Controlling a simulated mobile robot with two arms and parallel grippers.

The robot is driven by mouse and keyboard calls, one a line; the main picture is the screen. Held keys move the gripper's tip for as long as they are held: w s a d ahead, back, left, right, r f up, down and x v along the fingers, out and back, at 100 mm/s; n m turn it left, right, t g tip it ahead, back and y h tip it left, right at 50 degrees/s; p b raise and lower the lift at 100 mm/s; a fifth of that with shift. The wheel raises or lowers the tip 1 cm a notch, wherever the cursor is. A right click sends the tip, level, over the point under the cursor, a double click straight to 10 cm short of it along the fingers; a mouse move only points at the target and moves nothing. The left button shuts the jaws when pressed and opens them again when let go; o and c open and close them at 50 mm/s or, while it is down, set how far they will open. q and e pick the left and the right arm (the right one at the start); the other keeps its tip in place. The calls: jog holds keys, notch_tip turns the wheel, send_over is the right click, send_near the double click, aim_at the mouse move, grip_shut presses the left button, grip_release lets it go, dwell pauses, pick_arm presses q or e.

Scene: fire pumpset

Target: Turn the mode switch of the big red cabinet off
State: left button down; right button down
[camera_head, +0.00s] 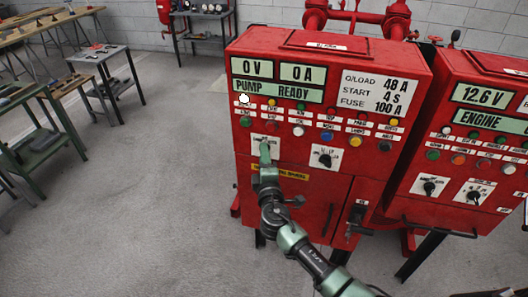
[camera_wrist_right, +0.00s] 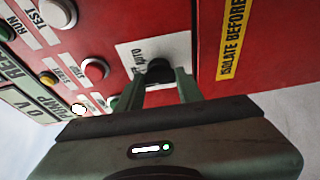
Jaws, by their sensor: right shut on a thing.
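The big red cabinet (camera_head: 310,215) stands in the middle of the head view, with "0 V", "0 A" and "PUMP READY" on its displays. My right gripper (camera_head: 265,152) is at its front, over the left white switch plate (camera_head: 257,139), and hides the mode switch there in the head view. In the right wrist view the black mode switch knob (camera_wrist_right: 159,69) sits on a white plate (camera_wrist_right: 133,52) with partly legible lettering. My right gripper (camera_wrist_right: 161,84) is shut on this knob, one green finger on each side. The knob's exact pointing direction is hidden. My left gripper is in neither view.
A second black rotary switch (camera_head: 325,156) is right of my gripper. Rows of coloured buttons (camera_head: 299,131) lie above. A black handle (camera_head: 355,219) sticks out lower right. Another red cabinet (camera_head: 470,150) stands at right. Tables (camera_head: 100,57) stand at left; the floor between is clear.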

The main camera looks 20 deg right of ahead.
jog(key=shift+f, duration=0.1)
dwell(0.4)
jog(key=c, duration=0.9)
grip_release()
jog(key=s, duration=0.2)
jog(key=s+a+b, duration=0.1)
jog(key=s, duration=0.4)
jog(key=shift+s+a+b, duration=0.3)
jog(key=shift+s+b, duration=0.05)
jog(key=shift+b, duration=0.05)
